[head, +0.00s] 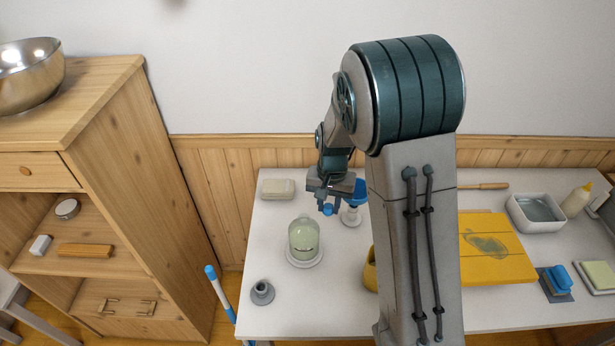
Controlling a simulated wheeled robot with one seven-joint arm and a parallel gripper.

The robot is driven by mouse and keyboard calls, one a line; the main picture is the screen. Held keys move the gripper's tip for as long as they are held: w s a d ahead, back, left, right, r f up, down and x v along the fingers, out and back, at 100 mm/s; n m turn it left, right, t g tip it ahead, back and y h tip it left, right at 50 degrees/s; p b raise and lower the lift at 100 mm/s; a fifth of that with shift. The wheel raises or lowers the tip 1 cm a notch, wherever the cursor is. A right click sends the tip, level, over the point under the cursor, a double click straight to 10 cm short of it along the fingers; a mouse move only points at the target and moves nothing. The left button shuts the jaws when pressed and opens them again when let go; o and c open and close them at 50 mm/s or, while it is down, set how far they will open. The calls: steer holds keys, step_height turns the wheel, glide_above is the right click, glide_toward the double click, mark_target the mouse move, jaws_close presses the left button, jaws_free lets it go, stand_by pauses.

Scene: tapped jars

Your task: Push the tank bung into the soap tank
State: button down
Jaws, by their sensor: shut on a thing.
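The soap tank (303,241) is a clear domed jar with pale green contents. It stands upright on a round white base near the left part of the white table. My gripper (328,204) is above, behind and to the right of the tank, pointing down. The fingers partly hide the bung. The tank's opening is too small to make out.
A grey ring-shaped holder (262,292) stands at the table's front left. A blue funnel (358,192) on a white stand is close behind my gripper. A pale soap block (278,188) lies at the back left. A yellow board (497,249) lies right of my arm.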

steer(key=s+a+r+m+p, duration=0.1)
steer(key=a+r+m, duration=0.2)
steer(key=a+r, duration=0.3)
step_height(320, 180, up, 3)
steer(key=shift+s+f, duration=0.1)
steer(key=shift+s, duration=0.25)
steer(key=shift+a, duration=0.1)
steer(key=shift+f+b, duration=2.2)
steer(key=shift+f, duration=0.85)
steer(key=shift+f+b, duration=1)
steer(key=shift+f, duration=0.35)
steer(key=c, duration=0.8)
jaws_free()
steer(key=shift+r, duration=0.2)
